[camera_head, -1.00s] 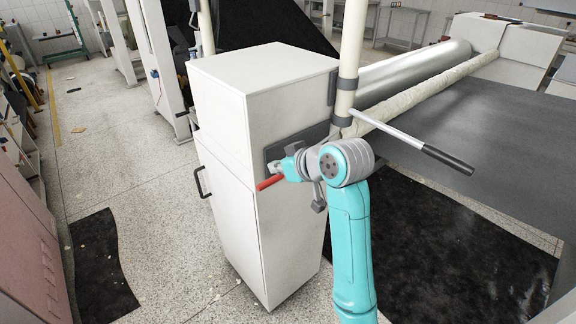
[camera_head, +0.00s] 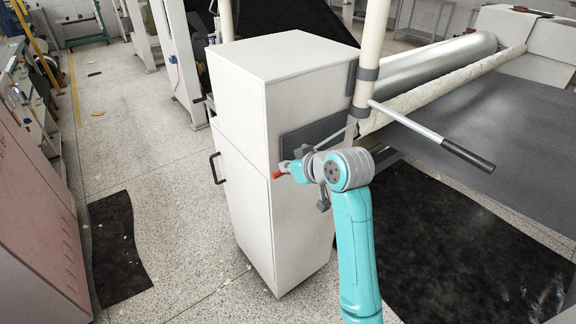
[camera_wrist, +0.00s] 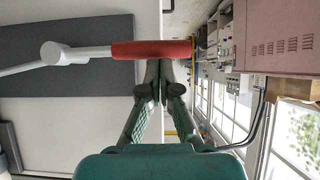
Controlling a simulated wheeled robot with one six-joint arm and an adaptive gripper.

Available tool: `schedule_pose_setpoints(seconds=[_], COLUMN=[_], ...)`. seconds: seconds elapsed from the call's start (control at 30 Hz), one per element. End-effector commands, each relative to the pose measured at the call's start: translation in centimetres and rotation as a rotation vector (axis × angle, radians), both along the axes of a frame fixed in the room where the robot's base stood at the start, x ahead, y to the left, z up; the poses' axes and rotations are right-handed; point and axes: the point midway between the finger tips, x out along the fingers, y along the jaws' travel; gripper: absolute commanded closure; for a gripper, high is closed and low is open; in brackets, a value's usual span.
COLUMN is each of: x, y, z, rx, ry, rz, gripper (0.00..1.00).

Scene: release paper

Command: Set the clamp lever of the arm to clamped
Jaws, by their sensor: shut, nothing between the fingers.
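The clamp lever shows in the wrist view as a red grip (camera_wrist: 152,49) on a pale grey rod with a round hub, lying across a dark grey panel. In the head view only a short red end of the lever (camera_head: 278,174) shows beside the white cabinet's panel; the rest is hidden by my gripper. My gripper (camera_wrist: 158,66) is shut and empty, with its fingertips right at the lower edge of the red grip. I cannot tell whether they touch it. In the head view my gripper (camera_head: 286,168) is at the cabinet side.
The white cabinet (camera_head: 300,215) stands directly beyond my arm. A pale post (camera_head: 372,50) and a long rod with a black handle (camera_head: 467,154) are at right, near the dark table (camera_head: 500,125). Open floor (camera_head: 180,215) lies left of the cabinet.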

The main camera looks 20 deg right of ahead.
Motion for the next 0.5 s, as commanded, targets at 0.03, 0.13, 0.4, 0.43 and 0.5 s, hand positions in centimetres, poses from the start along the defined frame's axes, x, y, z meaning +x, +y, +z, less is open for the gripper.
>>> schedule_pose_setpoints(seconds=[0.03, 0.13, 0.4, 0.43, 0.5], x=[0.0, -0.1, -0.1, -0.1, -0.2], y=[0.1, 0.2, 0.3, 0.3, 0.4], z=[-0.2, -0.5, -1.1, -1.2, -1.6], rx=[-0.009, -0.034, -0.079, -0.088, -0.116], ry=[-0.002, -0.01, -0.025, -0.027, -0.034], rz=[0.0, 0.002, 0.001, 0.0, 0.001], gripper=[1.0, 1.0, 1.0, 1.0, 1.0])
